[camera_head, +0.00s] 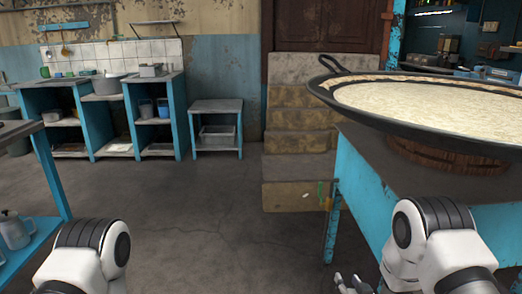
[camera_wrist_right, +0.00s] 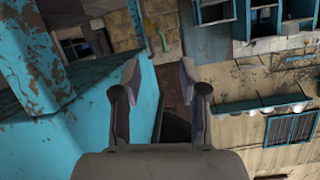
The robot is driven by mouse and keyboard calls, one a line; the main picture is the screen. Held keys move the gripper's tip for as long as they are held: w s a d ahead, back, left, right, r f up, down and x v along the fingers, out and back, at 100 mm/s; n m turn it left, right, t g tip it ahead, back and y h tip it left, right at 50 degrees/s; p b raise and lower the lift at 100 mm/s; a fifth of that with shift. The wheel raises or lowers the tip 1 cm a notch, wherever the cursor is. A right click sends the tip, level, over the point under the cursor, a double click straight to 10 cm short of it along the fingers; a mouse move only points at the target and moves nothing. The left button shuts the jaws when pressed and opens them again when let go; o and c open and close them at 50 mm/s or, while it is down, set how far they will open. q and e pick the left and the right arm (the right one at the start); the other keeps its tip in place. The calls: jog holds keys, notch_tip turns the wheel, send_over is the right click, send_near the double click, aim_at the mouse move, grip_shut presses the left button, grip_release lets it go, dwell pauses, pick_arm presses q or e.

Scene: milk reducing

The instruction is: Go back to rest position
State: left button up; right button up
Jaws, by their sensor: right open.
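My right gripper (camera_head: 352,284) shows at the lower edge of the head view, beside the front of the blue table under the pan. In the right wrist view my right gripper (camera_wrist_right: 158,85) is open, with its two fingers apart and nothing between them. My left arm (camera_head: 85,255) shows at the lower left of the head view, but its gripper is out of the picture. My right arm (camera_head: 435,240) is at the lower right.
A wide black pan (camera_head: 400,122) of pale milk (camera_head: 430,98) stands on the blue table (camera_head: 375,195) at right. Stone steps (camera_head: 297,155) rise behind. Blue shelving (camera_head: 105,112) and a small blue table (camera_head: 215,107) line the back left. The middle floor (camera_head: 190,215) is clear.

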jog(key=s+r+g+p, duration=0.5)
jog(key=s+r+p, duration=0.8)
jog(key=p, duration=0.9)
jog(key=s+r+n+g+p, duration=0.1)
jog(key=s+r+g+p, duration=0.2)
jog(key=s, duration=2.3)
jog(key=g+p, duration=0.3)
jog(key=g, duration=0.3)
jog(key=shift+d+n, duration=0.2)
jog(key=shift+n, duration=0.1)
